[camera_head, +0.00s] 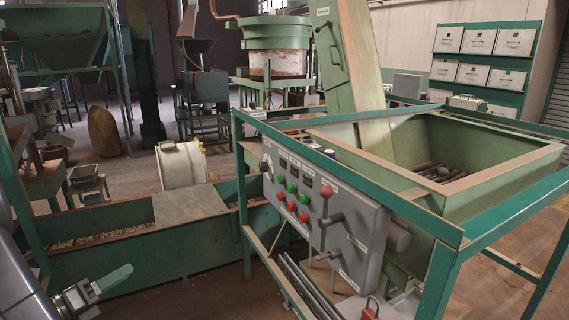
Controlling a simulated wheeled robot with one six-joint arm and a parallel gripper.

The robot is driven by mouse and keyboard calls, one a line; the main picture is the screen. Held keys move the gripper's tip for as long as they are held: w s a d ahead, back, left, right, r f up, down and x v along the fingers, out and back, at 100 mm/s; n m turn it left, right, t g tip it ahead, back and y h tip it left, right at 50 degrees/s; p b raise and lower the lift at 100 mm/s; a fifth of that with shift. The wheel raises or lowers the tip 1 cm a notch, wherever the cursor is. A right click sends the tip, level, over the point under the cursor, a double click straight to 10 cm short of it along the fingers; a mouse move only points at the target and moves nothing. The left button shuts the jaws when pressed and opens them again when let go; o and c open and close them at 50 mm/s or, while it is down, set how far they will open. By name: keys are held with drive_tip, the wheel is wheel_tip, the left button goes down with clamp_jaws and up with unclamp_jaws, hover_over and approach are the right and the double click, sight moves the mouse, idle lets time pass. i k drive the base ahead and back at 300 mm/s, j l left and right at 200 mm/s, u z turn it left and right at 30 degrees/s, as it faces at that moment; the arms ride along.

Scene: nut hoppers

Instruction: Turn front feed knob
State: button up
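A grey control panel (349,238) is mounted on the green frame in the middle, facing left and toward me. It carries a small black knob (264,165) at its left end, several green buttons (292,187) and several red buttons (292,206). To their right are a reddish round knob (326,191) and a lever with a dark ball end (333,218). The labels are too small to read, so I cannot tell which one is the front feed knob.
A green hopper (489,190) sits in the frame behind the panel. A long green trough (150,257) holding nuts runs to the left. Bare floor (210,295) shows in front of the trough.

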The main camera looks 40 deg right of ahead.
sight(264, 166)
drive_tip(key=i+l+z, duration=0.35)
drive_tip(key=i+z, duration=0.35)
drive_tip(key=i, duration=0.25)
drive_tip(key=i+z, duration=0.35)
drive_tip(key=i+u, duration=0.1)
drive_tip(key=i+j, duration=0.05)
